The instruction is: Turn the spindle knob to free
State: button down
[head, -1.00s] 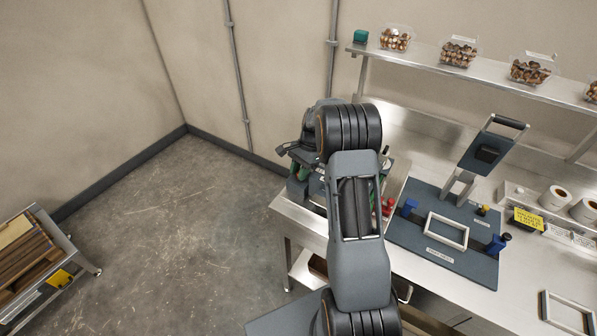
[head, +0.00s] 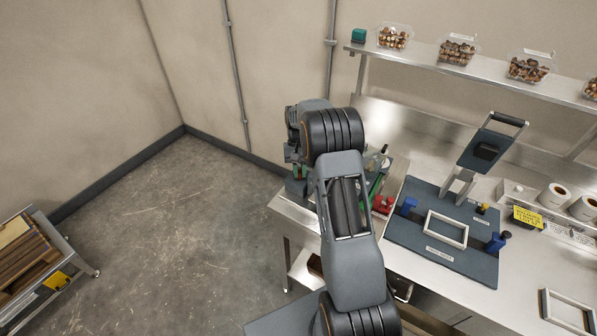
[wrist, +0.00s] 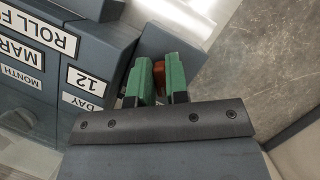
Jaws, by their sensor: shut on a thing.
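In the wrist view, my gripper (wrist: 159,82) has two green fingers shut on a reddish-brown knob (wrist: 159,70), which I take to be the spindle knob. Only a narrow part of the knob shows between the fingers, so its setting cannot be read. The knob is at the end of a dark blue-grey device (wrist: 85,60) with white labels reading "ROLL F", "MAR", "MONTH", "12" and "DAY". In the head view my arm hides most of this device, and the fingers are hard to make out at the bench's left end.
A blue-grey press board (head: 400,238) with a raised handle (head: 510,120) stands right of my arm. Red pieces (head: 383,204) lie between them. A shelf (head: 480,75) with clamshells of brown contents runs along the back. Open floor (head: 180,240) lies to the left.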

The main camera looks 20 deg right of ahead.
jog(key=shift+s+f+n+h, duration=0.2)
jog(key=shift+n+h, duration=0.1)
jog(key=shift+n, duration=0.7)
jog(key=c, duration=1.2)
grip_release()
jog(key=shift+o, duration=0.4)
jog(key=shift+w+d+r, duration=0.1)
jog(key=shift+r, duration=0.1)
